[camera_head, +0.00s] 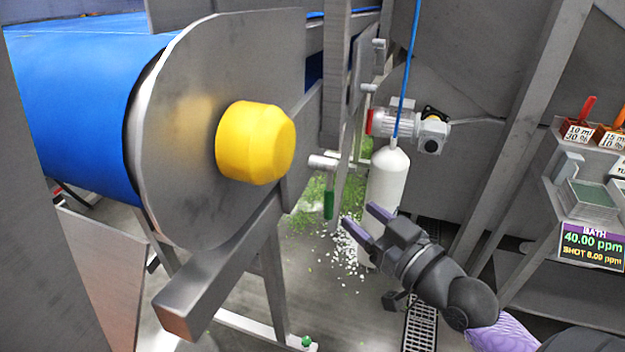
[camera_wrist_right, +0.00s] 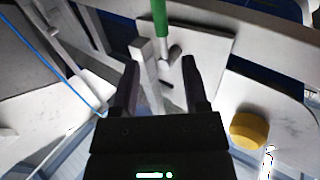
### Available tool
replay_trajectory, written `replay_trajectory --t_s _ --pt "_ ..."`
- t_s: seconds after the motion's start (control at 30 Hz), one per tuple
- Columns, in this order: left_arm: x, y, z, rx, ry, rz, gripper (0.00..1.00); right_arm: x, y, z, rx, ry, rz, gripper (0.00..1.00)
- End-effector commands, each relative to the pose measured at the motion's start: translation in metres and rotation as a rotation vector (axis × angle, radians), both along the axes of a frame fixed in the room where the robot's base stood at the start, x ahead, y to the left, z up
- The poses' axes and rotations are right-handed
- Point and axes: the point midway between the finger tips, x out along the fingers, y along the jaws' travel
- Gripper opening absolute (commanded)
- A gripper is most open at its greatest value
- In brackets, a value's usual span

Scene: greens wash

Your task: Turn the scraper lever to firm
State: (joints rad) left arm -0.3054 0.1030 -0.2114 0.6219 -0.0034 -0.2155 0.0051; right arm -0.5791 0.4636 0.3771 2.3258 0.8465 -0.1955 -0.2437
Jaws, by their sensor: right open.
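The scraper lever shows in the head view as a green grip (camera_head: 329,204) hanging down from a short metal pivot (camera_head: 324,162), right of the conveyor's end plate. In the right wrist view the green grip (camera_wrist_right: 160,18) stands beyond my fingertips, at the top of the picture, with its pivot (camera_wrist_right: 173,54) below it. My right gripper (camera_head: 367,222) is open and empty, to the right of the green grip and apart from it in the head view. In the wrist view its two purple-grey fingers (camera_wrist_right: 160,65) point toward the lever area. My left gripper is not in view.
A yellow cap (camera_head: 255,143) sticks out of the end plate (camera_head: 185,120) beside the blue belt (camera_head: 75,95). A white cylinder (camera_head: 388,185) stands close behind my right gripper. Green and white scraps (camera_head: 340,258) lie on the floor. A shelf with a bath display (camera_head: 592,246) is at right.

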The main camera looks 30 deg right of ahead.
Motion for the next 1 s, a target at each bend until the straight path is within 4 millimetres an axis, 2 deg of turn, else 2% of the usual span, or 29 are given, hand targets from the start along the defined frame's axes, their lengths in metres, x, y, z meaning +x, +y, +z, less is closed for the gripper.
replay_trajectory --t_s 0.2,0.33,0.5,0.77,0.8,1.0 --pt "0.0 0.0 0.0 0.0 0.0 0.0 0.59 0.048 0.006 0.001 0.004 -0.005 0.0 0.58" --pt "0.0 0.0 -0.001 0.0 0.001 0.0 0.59 0.069 0.009 0.0 0.002 -0.001 0.0 0.58" --pt "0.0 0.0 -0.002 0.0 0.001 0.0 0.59 0.082 0.01 0.0 0.001 0.001 0.001 0.58" --pt "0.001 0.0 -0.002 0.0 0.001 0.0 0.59 0.084 0.011 0.0 0.0 0.003 0.001 0.58" --pt "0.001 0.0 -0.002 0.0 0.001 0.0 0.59 0.084 0.011 0.0 0.0 0.003 0.001 0.56" --pt "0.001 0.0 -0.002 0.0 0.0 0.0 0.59 0.084 0.011 0.0 0.0 0.003 0.001 0.13"
